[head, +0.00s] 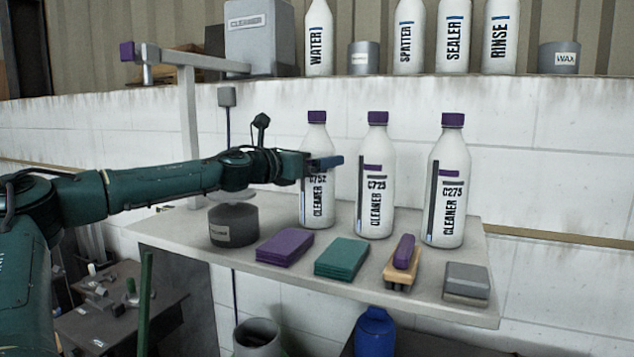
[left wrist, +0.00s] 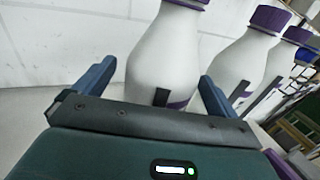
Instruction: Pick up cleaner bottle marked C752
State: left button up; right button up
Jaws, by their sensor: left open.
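The white cleaner bottle marked C752 (head: 317,204), with a purple cap, stands upright on the shelf, leftmost of three alike bottles. My left gripper (head: 326,163) is open at its upper body, and its fingers hide part of the bottle there. My right gripper is not in view.
Purple pads (head: 284,248), green pads (head: 341,259), a brush (head: 402,268) and a grey block (head: 466,283) lie along the front of the shelf (head: 220,262). A dark tub (head: 233,228) stands left of the bottle. A grey post (head: 188,130) rises behind my arm.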

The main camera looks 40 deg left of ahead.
pick_arm(q)
jog(key=shift+w+d, duration=0.1)
jog(key=shift+w, duration=0.5)
jog(key=c, duration=1.2)
jog(key=shift+c, duration=0.4)
jog(key=shift+r, duration=0.1)
